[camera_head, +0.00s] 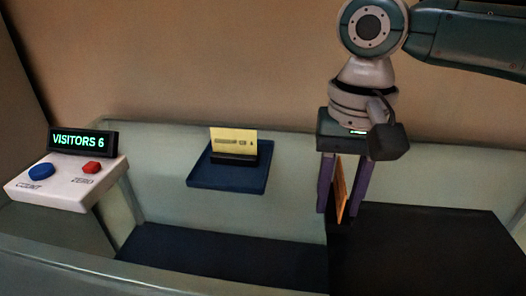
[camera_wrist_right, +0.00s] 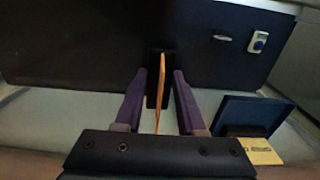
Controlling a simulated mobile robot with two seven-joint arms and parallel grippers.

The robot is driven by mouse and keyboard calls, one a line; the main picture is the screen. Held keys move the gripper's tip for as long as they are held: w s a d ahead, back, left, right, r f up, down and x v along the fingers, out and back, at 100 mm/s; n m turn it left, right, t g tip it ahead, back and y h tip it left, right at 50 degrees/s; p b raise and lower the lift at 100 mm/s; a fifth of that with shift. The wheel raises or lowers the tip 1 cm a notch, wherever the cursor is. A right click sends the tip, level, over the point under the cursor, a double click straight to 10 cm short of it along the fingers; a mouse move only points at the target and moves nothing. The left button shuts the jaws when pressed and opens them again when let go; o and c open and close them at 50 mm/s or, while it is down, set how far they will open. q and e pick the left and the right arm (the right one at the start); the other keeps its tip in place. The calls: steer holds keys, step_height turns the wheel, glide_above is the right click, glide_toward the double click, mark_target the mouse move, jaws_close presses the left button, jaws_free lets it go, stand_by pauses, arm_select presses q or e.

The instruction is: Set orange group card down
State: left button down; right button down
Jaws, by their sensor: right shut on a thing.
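The orange group card (camera_head: 340,190) stands upright between the purple fingers of my right gripper (camera_head: 338,209), seen nearly edge-on. In the right wrist view the card (camera_wrist_right: 161,88) shows as a thin orange strip between the fingers of my right gripper (camera_wrist_right: 160,76), which is shut on it. A narrow black block (camera_wrist_right: 153,92) lies beside and beyond the card; whether the card touches it I cannot tell. The fingers hang at the left edge of a black panel (camera_head: 430,250). My left gripper is not in view.
A blue tray (camera_head: 205,181) holds a yellow card (camera_head: 235,141) in a black stand (camera_head: 233,160). A white counter box (camera_head: 60,185) with blue and red buttons and a "VISITORS 6" display (camera_head: 82,141) is at left. A dark blue panel (camera_head: 220,267) lies in front.

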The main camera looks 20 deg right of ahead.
steer(key=shift+f, duration=0.2)
steer(key=c, duration=0.9)
jaws_free()
steer(key=shift+c, duration=0.2)
steer(key=o, duration=0.4)
steer(key=shift+o, duration=0.2)
